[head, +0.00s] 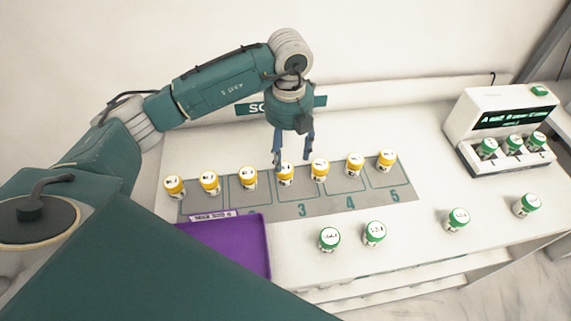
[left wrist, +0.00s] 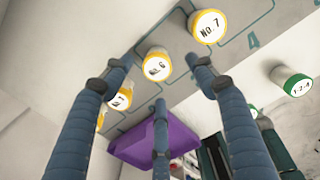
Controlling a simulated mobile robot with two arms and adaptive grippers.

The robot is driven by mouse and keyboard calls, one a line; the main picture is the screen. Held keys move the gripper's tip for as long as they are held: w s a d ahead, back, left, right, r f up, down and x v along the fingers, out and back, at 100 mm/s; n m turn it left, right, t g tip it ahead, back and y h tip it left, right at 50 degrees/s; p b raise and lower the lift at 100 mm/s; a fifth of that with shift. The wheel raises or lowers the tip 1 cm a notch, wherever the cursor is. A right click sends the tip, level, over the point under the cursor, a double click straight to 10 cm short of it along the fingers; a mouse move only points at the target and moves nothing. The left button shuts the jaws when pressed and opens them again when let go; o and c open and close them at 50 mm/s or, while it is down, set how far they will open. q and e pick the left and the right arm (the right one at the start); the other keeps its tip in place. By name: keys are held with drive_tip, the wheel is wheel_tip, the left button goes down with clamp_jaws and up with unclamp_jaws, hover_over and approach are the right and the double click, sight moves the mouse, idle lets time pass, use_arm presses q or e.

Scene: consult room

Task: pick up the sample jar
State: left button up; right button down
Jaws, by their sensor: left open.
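Several sample jars with yellow lids stand upright in a row along a grey numbered mat (head: 302,209). My left gripper (head: 292,161) points down over the middle of the row, open and empty, just above a yellow-lidded jar (head: 285,174). In the left wrist view, a jar marked No. 6 (left wrist: 157,67) shows between the spread fingers (left wrist: 158,80). A jar marked No. 7 (left wrist: 208,27) is beside it, beyond the right finger. Another yellow-lidded jar (left wrist: 120,99) is partly hidden by the left finger. The frames do not show which jar is meant. My right gripper is out of view.
A purple tray (head: 232,246) lies at the front left of the white table. Loose green-lidded jars (head: 329,239) stand in front and to the right (head: 457,219). A white device (head: 500,112) with a display holds three green-lidded jars at the right. The wall is close behind.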

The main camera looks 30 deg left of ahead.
sight(284, 168)
use_arm(q)
drive_tip(key=shift+s+d+f, duration=0.1)
drive_tip(key=shift+s+f, duration=0.05)
drive_tip(key=shift+f, duration=0.45)
drive_tip(key=shift+s+f, duration=0.1)
drive_tip(key=shift+f, duration=0.45)
drive_tip(key=shift+f+p, duration=0.3)
drive_tip(key=f+p, duration=0.1)
drive_tip(key=f, duration=0.1)
drive_tip(key=f+p, duration=0.1)
drive_tip(key=f, duration=0.1)
drive_tip(key=shift+s+a+f, duration=0.1)
drive_tip(key=shift+a, duration=0.3)
drive_tip(key=shift+f+p, duration=0.35)
drive_tip(key=shift+f, duration=0.25)
drive_tip(key=c, duration=1.1)
drive_tip(key=shift+c, duration=0.8)
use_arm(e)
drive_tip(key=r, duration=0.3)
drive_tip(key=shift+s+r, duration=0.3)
